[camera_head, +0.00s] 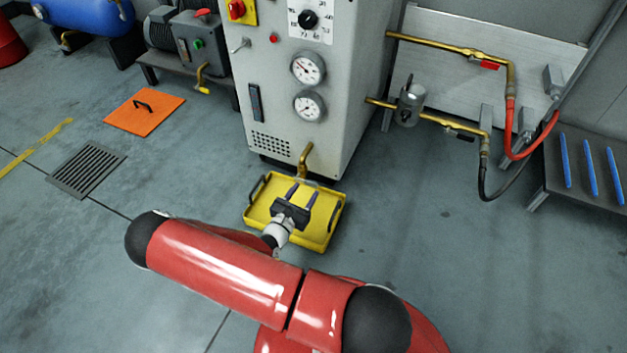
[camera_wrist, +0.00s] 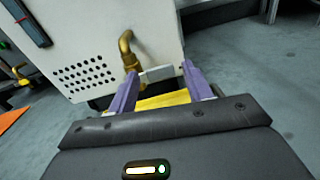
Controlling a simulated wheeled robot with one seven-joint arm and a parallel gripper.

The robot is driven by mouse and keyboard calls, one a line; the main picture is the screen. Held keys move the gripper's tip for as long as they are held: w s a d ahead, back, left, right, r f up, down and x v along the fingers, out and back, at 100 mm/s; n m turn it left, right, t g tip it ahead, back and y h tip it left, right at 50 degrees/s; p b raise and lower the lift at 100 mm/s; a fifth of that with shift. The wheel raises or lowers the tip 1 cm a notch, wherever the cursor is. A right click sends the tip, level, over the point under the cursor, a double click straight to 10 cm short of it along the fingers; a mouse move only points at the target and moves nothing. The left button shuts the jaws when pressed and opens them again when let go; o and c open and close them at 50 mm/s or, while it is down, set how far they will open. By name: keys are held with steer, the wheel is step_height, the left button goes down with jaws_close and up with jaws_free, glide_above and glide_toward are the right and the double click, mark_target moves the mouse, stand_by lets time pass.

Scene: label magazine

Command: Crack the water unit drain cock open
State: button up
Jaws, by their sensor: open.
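The water unit is the grey cabinet (camera_head: 290,110) with a dial and two gauges. A bent brass drain pipe (camera_head: 305,158) comes out low on its front, above a yellow tray (camera_head: 334,217). In the wrist view the brass pipe (camera_wrist: 126,48) stands ahead, near my left finger. A small pale flat piece (camera_wrist: 158,73) shows beside it between the fingertips, perhaps the cock's handle; I cannot tell its angle. My gripper (camera_head: 302,194) is open over the tray, its fingers pointing at the cabinet. The fingertips (camera_wrist: 158,69) hold nothing that I can see.
A pump set (camera_head: 188,45) with another brass cock (camera_head: 203,84) stands at the left. An orange plate (camera_head: 145,110) and a floor grate (camera_head: 87,170) lie left of the cabinet. Brass pipes (camera_head: 440,44) and hoses (camera_head: 510,125) run at the right.

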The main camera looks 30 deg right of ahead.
mark_target(311, 183)
steer(key=shift+w+d+f+n+t+y, duration=0.15)
steer(key=shift+w+f+n+t+y, duration=0.15)
steer(key=shift+f+n, duration=0.3)
steer(key=b+x, duration=0.1)
steer(key=x, duration=0.6)
steer(key=shift+d, duration=0.15)
